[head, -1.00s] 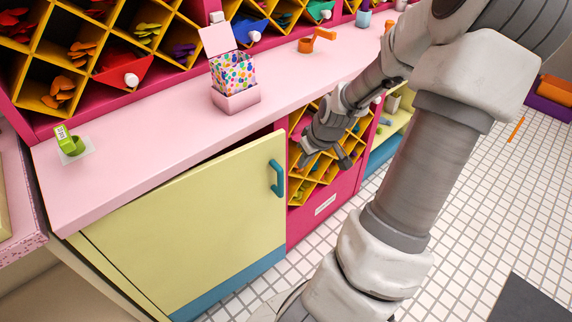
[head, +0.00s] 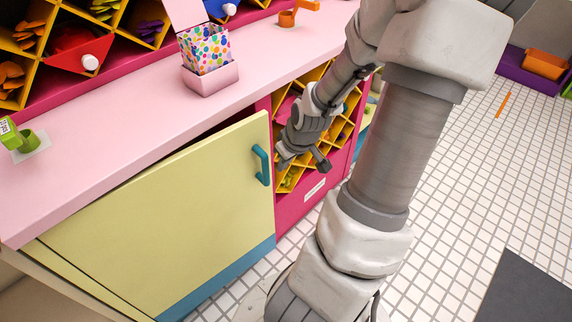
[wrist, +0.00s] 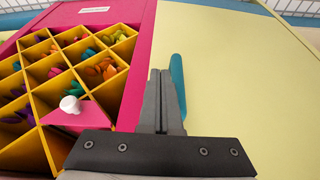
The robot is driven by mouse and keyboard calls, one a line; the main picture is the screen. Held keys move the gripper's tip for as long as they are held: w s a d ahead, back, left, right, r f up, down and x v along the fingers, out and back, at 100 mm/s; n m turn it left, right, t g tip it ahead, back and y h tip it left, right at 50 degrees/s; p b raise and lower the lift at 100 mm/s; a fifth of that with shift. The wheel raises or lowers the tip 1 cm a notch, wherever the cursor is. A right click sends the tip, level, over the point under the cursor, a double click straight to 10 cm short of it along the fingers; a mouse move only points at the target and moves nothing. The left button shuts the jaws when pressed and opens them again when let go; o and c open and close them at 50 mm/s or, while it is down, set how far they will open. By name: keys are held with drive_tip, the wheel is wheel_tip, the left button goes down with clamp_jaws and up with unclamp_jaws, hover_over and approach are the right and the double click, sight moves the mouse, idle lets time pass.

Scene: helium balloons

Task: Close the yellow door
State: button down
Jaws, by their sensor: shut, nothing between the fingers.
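The yellow door (head: 170,215) is under the pink counter, with a teal handle (head: 262,165) near its right edge. A dark gap shows along its top under the counter, so it stands a little open. My gripper (head: 302,164) is just right of the handle, in front of the balloon rack. In the wrist view the fingers of my gripper (wrist: 161,75) are together and empty. The handle (wrist: 178,85) shows right beside them, partly hidden behind a finger, and the yellow door (wrist: 240,70) fills the right side. I cannot tell whether the fingers touch the handle.
The pink counter (head: 120,145) overhangs the door and holds a polka-dot box (head: 208,65) and a green tape dispenser (head: 28,140). A yellow-lattice rack (wrist: 65,75) of balloons adjoins the door. The tiled floor (head: 460,170) at the right is largely clear.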

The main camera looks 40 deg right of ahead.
sight(270, 161)
drive_tip(key=shift+w+d+f+b, duration=0.1)
drive_tip(key=shift+w+f+b, duration=0.65)
drive_tip(key=shift+w, duration=0.2)
drive_tip(key=shift+w+f+b, duration=0.6)
drive_tip(key=shift+w+b, duration=0.2)
drive_tip(key=shift+w, duration=0.2)
drive_tip(key=shift+w+d+f+b, duration=0.1)
drive_tip(key=shift+w+f+b, duration=0.65)
drive_tip(key=shift+w, duration=0.2)
drive_tip(key=shift+n+y, duration=0.3)
drive_tip(key=shift+n, duration=0.3)
drive_tip(key=w+p, duration=0.1)
drive_tip(key=w, duration=0.4)
drive_tip(key=shift+w, duration=0.3)
drive_tip(key=shift+s+p, duration=0.15)
drive_tip(key=shift+p, duration=0.15)
